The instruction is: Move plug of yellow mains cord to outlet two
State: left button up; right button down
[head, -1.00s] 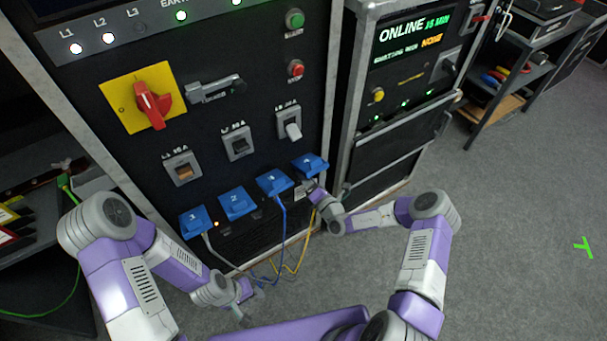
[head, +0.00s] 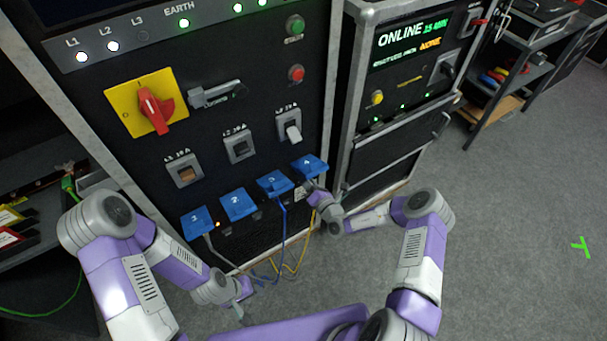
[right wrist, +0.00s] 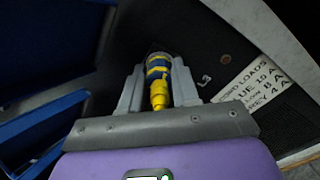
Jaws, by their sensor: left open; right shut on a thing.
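The yellow plug (right wrist: 158,72) with blue bands sits between the two grey fingers of my right gripper (right wrist: 157,92) in the right wrist view. In the head view my right gripper (head: 311,188) is just below the blue lid of outlet four (head: 309,166). I cannot tell whether the plug's front end is inside that outlet. The yellow cord (head: 303,254) hangs from there toward the floor. Outlet two (head: 237,204) has its blue lid, with no cord seen at it. My left gripper (head: 246,302) is open and empty, low in front of the cabinet.
A grey cord runs from outlet one (head: 197,222). A blue cord (head: 283,225) hangs from outlet three (head: 274,182), close to the yellow one. A label plate (right wrist: 255,88) lies right of the plug. The floor (head: 510,230) at right is open.

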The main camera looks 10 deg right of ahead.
jog(key=shift+n, duration=0.4)
jog(key=shift+r+n+p, duration=0.1)
jog(key=shift+n+p, duration=0.6)
jog(key=shift+p, duration=0.05)
jog(key=shift+n+p, duration=0.35)
jog(key=shift+n, duration=0.35)
jog(key=shift+n+p, duration=0.65)
jog(key=shift+n, duration=0.75)
